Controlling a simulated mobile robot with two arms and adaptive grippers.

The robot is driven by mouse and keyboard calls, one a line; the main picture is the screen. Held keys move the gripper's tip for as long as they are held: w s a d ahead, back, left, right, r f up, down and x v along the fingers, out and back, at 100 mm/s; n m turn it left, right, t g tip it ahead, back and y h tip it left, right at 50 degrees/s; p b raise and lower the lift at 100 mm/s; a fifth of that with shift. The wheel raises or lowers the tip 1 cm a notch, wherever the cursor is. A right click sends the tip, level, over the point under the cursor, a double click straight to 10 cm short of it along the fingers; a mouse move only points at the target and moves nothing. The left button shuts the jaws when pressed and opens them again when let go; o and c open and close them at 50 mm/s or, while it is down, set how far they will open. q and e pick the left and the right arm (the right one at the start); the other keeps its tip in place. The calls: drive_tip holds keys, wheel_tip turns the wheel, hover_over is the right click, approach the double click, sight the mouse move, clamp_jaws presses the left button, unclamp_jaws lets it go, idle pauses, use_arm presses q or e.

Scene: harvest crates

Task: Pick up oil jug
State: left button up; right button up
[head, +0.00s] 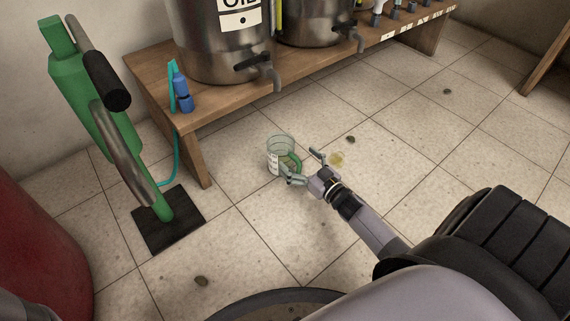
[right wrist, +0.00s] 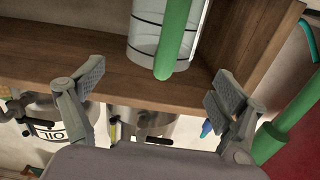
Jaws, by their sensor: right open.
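The oil jug (head: 274,158) is a clear cylinder with a white label and a green handle. In the head view it looks upright on the tiled floor in front of the bench. My right gripper (head: 302,164) is open beside the jug's handle side, its fingers spread near the handle. In the right wrist view the jug (right wrist: 147,42) and its thick green handle (right wrist: 180,35) lie beyond the open fingers of my right gripper (right wrist: 157,84), between them in the picture. I cannot tell whether a finger touches the handle. My left gripper is not in view.
A wooden bench (head: 225,108) holds steel oil drums (head: 222,45) with taps. A green pump stand (head: 110,125) with a black base stands at left, near a red drum (head: 35,250). The floor at right is mostly clear.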

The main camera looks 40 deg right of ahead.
sight(290, 151)
drive_tip(key=shift+w, duration=0.65)
drive_tip(key=w+b, duration=0.4)
drive_tip(key=shift+w+a+b, duration=0.25)
drive_tip(key=shift+w+b, duration=0.05)
drive_tip(key=shift+b, duration=0.1)
drive_tip(key=shift+w+r, duration=0.1)
drive_tip(key=shift+w, duration=0.15)
drive_tip(key=c, duration=1.7)
drive_tip(key=shift+c, duration=0.5)
drive_tip(key=shift+r, duration=0.15)
